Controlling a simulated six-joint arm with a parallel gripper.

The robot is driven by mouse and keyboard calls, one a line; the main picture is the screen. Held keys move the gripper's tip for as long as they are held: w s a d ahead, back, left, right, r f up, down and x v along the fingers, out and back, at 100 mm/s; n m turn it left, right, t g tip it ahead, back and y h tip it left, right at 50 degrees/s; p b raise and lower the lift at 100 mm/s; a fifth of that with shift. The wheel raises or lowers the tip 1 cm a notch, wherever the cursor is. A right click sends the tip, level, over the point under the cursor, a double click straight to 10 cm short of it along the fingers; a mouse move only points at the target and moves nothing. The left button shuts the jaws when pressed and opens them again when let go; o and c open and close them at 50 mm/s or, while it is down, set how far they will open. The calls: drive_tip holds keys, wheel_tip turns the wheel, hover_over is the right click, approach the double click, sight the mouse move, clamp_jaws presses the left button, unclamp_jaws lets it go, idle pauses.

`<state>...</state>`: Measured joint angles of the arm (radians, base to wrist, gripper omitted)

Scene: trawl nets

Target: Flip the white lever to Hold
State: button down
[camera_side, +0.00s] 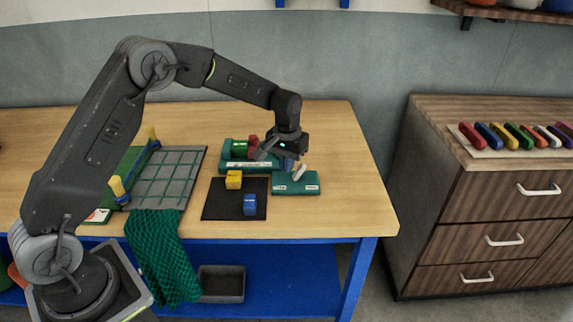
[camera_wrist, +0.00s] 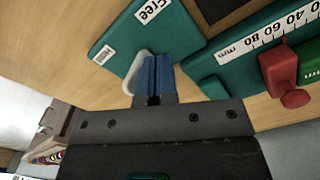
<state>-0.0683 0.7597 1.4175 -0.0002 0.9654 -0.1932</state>
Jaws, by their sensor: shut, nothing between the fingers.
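The white lever (camera_side: 299,172) stands on a small green base (camera_side: 296,188) near the right of the table, tilted to the right in the side view. The base has two white labels on its front, too small to read there. In the wrist view the lever (camera_wrist: 133,72) is beside my blue fingertips, which partly hide it; I cannot tell whether they touch.
A green measuring fixture with a scale (camera_wrist: 270,35) and red clamp (camera_wrist: 285,72) stands close by. A black mat (camera_side: 222,208) carries a yellow block (camera_side: 234,180) and a blue block (camera_side: 250,204). Green netting (camera_side: 165,260) hangs over the front edge. Bare table lies right of the base.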

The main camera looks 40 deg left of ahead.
wheel_tip(320, 180, up, 7)
drive_tip(key=shift+s+a, duration=0.45)
idle(0.5)
drive_tip(key=s+d+r+m+t, duration=0.1)
drive_tip(key=s+d+r+t, duration=0.2)
drive_tip(key=s+r, duration=1.05)
drive_tip(key=s+d+f+m+t, duration=0.1)
drive_tip(key=s+m+t, duration=0.1)
drive_tip(key=s, duration=1.5)
drive_tip(key=shift+s+d+f+t, duration=0.2)
drive_tip(key=shift+s+d+t, duration=0.05)
drive_tip(key=shift+t, duration=0.05)
